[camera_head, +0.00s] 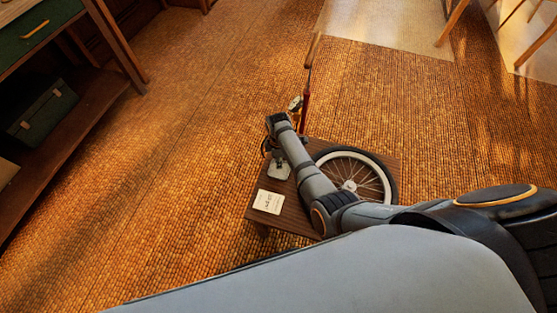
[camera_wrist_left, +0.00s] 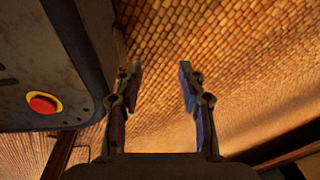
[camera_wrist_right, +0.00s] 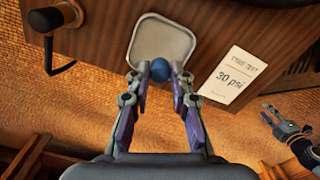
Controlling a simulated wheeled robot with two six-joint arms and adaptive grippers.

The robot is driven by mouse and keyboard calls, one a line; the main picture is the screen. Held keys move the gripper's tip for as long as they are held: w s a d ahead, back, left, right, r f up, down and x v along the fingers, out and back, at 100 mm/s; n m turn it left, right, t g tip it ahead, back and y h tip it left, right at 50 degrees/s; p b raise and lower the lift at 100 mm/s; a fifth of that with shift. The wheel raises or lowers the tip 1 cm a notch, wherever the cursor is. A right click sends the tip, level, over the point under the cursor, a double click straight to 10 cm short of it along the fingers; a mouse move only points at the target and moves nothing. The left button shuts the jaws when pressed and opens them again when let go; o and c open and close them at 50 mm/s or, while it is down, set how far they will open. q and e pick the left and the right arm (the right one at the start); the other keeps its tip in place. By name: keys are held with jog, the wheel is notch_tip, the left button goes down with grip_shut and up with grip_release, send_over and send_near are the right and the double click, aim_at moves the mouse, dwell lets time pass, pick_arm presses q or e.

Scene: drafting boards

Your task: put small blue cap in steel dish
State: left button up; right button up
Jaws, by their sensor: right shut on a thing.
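The small blue cap (camera_wrist_right: 160,71) is held between the fingertips of my right gripper (camera_wrist_right: 160,74) in the right wrist view. The steel dish (camera_wrist_right: 163,37), a shallow square with rounded corners, lies on the wooden stand just beyond the cap. The cap overlaps the dish's near edge in this view; I cannot tell its height above it. In the head view the dish (camera_head: 279,171) shows beside my right gripper (camera_head: 279,158), and the cap cannot be made out. My left gripper (camera_wrist_left: 158,70) is open and empty over the floor in the left wrist view.
The low wooden stand (camera_head: 256,222) also bears a printed card (camera_head: 268,201) and a spoked wheel (camera_head: 349,176). A dark fitting (camera_wrist_right: 53,19) is left of the dish in the right wrist view. Woven floor lies open to the left; a shelf (camera_head: 78,128) stands farther left.

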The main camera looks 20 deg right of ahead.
notch_tip(320, 180, down, 2)
jog(key=shift+f+b, duration=0.15)
jog(key=shift+b, duration=0.7)
jog(key=shift+f+b, duration=0.9)
jog(key=shift+b, duration=0.1)
pick_arm(q)
jog(key=w+f, duration=0.2)
jog(key=w, duration=0.4)
jog(key=shift+w, duration=0.2)
pick_arm(e)
jog(key=shift+f, duration=0.15)
pick_arm(q)
jog(key=shift+f, duration=0.1)
pick_arm(e)
jog(key=o, duration=0.8)
jog(key=shift+c, duration=0.2)
pick_arm(q)
jog(key=shift+d, duration=0.1)
pick_arm(e)
notch_tip(320, 180, up, 8)
jog(key=shift+f, duration=0.2)
